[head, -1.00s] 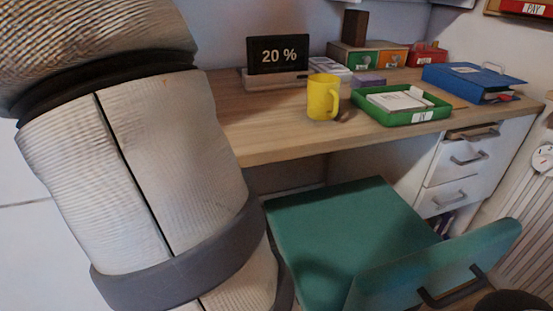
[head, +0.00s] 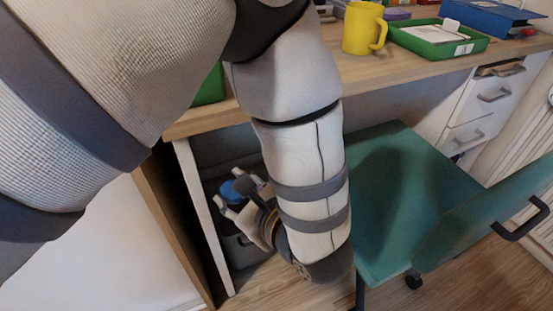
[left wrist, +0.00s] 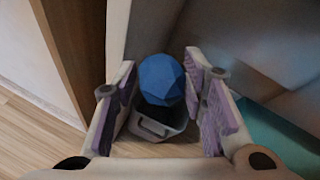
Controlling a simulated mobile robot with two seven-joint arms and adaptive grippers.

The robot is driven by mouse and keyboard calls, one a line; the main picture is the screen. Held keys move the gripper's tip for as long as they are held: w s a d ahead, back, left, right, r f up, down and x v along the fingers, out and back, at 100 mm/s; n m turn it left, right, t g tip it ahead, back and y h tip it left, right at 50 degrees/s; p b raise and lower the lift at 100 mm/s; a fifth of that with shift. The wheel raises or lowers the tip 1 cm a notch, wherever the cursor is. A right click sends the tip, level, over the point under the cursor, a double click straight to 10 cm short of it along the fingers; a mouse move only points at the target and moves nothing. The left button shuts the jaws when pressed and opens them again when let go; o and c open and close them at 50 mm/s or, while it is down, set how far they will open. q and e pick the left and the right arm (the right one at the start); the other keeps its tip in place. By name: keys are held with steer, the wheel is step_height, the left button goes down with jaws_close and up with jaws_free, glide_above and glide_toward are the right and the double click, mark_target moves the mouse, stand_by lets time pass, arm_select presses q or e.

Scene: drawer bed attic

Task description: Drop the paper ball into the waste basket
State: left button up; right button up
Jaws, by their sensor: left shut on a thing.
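The paper ball is a blue, faceted lump (left wrist: 162,78) between the fingers of my left gripper (left wrist: 160,70) in the left wrist view. My left gripper (head: 236,190) is shut on it, and the blue ball (head: 229,191) also shows in the head view, partly covered by the fingers. The waste basket (left wrist: 150,132) is a grey bin with a handle slot, below and beyond the ball in the wrist view, partly hidden by it. In the head view the basket (head: 238,252) stands on the floor under the desk, partly behind my gripper. My right gripper is not in view.
The wooden desk top (head: 400,72) is above my left forearm, with its side panel (head: 203,220) left of the gripper. A green chair (head: 395,190) stands close on the right. A yellow mug (head: 362,30) and green tray (head: 437,42) are on the desk.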

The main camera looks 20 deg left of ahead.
arm_select(q)
steer(key=w+a+f+b, duration=0.1)
steer(key=w+a+f, duration=0.1)
steer(key=w+f, duration=0.1)
steer(key=w+a+f+b, duration=0.2)
steer(key=w+a+f, duration=0.1)
steer(key=f, duration=0.2)
steer(key=w+a+f+b, duration=0.1)
steer(key=w+a+f, duration=0.1)
steer(key=f, duration=0.3)
steer(key=shift+w+a, duration=0.2)
steer(key=shift+w, duration=0.35)
steer(key=shift+c, duration=0.2)
steer(key=w+a+f+t+b, duration=0.1)
steer(key=w+a+f+b, duration=0.1)
steer(key=f, duration=0.3)
steer(key=w+a+f+m+b, duration=0.1)
steer(key=w+a+f+b, duration=0.2)
steer(key=w+f+b, duration=0.1)
steer(key=shift+f+m+t+b, duration=0.3)
steer(key=shift+f+t+b, duration=0.15)
steer(key=shift+f, duration=0.45)
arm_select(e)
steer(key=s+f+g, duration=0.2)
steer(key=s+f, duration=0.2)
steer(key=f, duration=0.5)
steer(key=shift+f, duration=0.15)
arm_select(q)
steer(key=shift+w+a, duration=0.1)
